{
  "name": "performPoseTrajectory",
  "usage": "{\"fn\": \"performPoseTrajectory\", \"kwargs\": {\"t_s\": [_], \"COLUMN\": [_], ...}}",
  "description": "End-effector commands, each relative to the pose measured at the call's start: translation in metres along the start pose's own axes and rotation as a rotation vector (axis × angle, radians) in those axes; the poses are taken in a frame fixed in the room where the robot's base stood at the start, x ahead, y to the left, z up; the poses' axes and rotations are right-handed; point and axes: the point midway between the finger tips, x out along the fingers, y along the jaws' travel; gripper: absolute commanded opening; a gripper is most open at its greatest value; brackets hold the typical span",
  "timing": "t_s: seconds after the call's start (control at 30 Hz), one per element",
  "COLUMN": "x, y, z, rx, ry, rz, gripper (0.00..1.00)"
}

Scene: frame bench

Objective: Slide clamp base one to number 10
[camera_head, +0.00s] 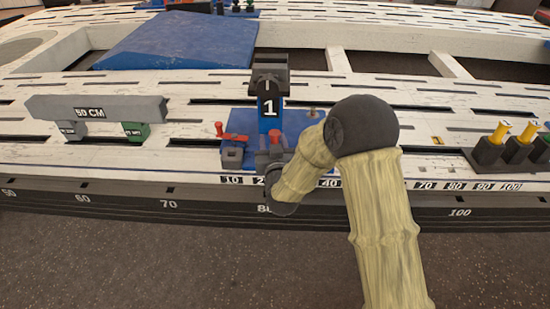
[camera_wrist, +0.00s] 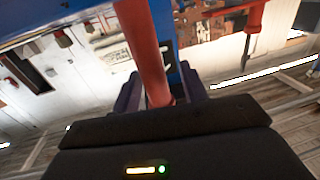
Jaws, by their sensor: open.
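Clamp base one (camera_head: 268,104) is a blue upright with a white "1" and a dark head, on a blue plate at the front of the white bench. The number 10 label (camera_head: 231,180) is on the front edge, below the left end of the plate. My gripper (camera_head: 274,165) is at the plate's front, right of the 10 label, partly hidden by my own arm. In the wrist view, a red handle (camera_wrist: 146,50) stands between the open fingers of my gripper (camera_wrist: 160,92). I cannot tell whether they touch it.
A grey "50 CM" bar (camera_head: 98,107) stands to the left. A second red-topped clamp part (camera_head: 233,150) sits on the plate's left side. Yellow-topped dark blocks (camera_head: 490,147) stand at the far right. Long slots cross the bench.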

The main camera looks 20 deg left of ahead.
Motion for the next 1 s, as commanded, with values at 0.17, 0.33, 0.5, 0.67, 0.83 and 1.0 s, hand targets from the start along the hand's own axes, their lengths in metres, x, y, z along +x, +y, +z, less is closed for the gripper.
{"fn": "performPoseTrajectory", "kwargs": {"t_s": [0.17,0.33,0.5,0.67,0.83,1.0], "x": [-0.020,-0.051,-0.085,-0.117,-0.147,-0.160], "y": [-0.001,-0.002,-0.002,-0.002,-0.002,-0.002], "z": [-0.002,-0.003,-0.003,-0.002,-0.003,-0.003], "rx": [-0.001,-0.002,-0.002,-0.002,-0.002,-0.001], "ry": [-0.004,-0.006,-0.007,-0.008,-0.008,-0.009], "rz": [-0.003,-0.005,-0.005,-0.007,-0.007,-0.007], "gripper": [0.43,0.43,0.43,0.43,0.43,0.43]}}
